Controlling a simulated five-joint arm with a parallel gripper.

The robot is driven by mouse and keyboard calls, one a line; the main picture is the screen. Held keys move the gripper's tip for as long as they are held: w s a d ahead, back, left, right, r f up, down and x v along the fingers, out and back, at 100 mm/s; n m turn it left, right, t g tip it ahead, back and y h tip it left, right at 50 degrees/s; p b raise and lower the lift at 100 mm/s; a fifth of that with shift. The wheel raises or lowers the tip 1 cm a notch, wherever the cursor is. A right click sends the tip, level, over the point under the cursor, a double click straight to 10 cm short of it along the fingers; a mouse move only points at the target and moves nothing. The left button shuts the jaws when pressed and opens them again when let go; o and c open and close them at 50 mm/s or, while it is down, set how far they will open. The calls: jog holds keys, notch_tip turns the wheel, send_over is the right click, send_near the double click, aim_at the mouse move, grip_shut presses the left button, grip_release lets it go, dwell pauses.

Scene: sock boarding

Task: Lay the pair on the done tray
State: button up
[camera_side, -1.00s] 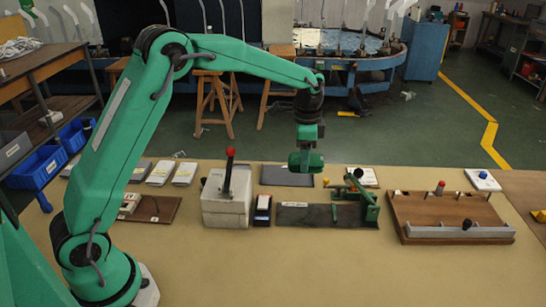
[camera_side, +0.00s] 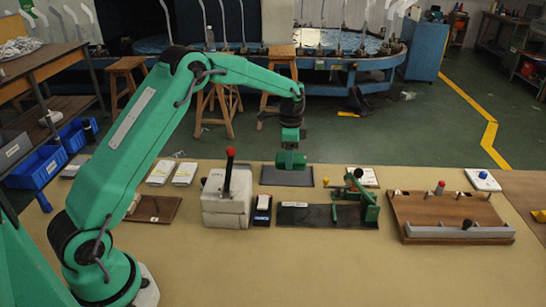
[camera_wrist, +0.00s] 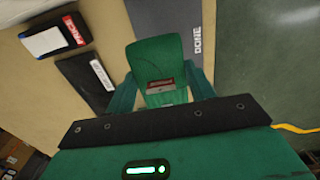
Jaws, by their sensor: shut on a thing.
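My gripper (camera_side: 291,161) hangs over the dark grey done tray (camera_side: 280,181) at the back middle of the bench. In the wrist view its two green fingers (camera_wrist: 161,92) are shut on a dark green folded thing, which looks like the pair (camera_wrist: 153,58), with a small reddish-grey band across it. The pair is hard to tell from the green gripper in the side view. The done tray (camera_wrist: 165,18) also shows in the wrist view, with DONE on its edge. The pair overlaps it there; I cannot tell whether they touch.
In front of the tray stand a white box with a red-knobbed lever (camera_side: 226,196), a small dark holder with white labels (camera_side: 262,208) and a green lever press (camera_side: 366,200). A wooden pegged board (camera_side: 440,212) is at right. The bench front is clear.

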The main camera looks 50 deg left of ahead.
jog(key=shift+w+a+f, duration=0.3)
jog(key=shift+a+f, duration=0.2)
jog(key=shift+a, duration=0.3)
jog(key=shift+f, duration=2)
jog(key=shift+f, duration=0.1)
jog(key=o, duration=1.1)
notch_tip(320, 180, up, 12)
jog(key=shift+f, duration=0.2)
jog(key=shift+r, duration=0.35)
